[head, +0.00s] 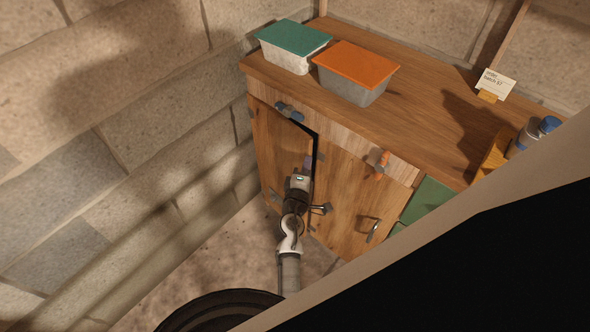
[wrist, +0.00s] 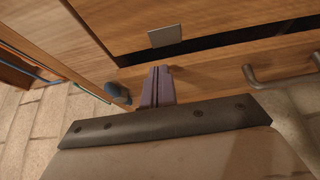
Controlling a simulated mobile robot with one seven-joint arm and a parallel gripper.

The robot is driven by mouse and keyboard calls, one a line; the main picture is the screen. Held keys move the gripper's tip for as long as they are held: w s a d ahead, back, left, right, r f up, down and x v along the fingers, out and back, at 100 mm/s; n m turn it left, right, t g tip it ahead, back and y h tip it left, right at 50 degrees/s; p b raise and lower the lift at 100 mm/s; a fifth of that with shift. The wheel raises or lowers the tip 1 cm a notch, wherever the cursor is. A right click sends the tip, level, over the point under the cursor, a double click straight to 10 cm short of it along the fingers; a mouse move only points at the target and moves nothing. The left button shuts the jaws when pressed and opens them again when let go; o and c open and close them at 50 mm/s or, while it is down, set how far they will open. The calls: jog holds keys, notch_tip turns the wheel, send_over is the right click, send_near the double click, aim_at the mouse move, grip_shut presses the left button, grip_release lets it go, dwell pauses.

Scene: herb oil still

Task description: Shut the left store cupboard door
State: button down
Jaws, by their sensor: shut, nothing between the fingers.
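In the head view the left store cupboard door (head: 273,140) stands slightly ajar, with a dark gap along its top and right edge. My gripper (head: 307,163) is at the upper part of this door, close to its free edge. In the wrist view the purple fingers (wrist: 157,86) are shut together and empty, at or close to the door panel (wrist: 215,77). I cannot tell whether they touch it. A metal handle (wrist: 285,72) shows to their right, and a dark gap lies beyond the panel.
The right door (head: 345,195) has a metal handle (head: 372,231) and looks shut. A blue catch (head: 289,111) and an orange catch (head: 377,163) sit above the doors. A green-lidded box (head: 292,48) and an orange-lidded box (head: 355,75) stand on top. A stone wall (head: 90,140) is at left.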

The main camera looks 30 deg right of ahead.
jog(key=shift+w+d, duration=0.15)
jog(key=shift+d, duration=0.45)
jog(key=shift+a, duration=0.1)
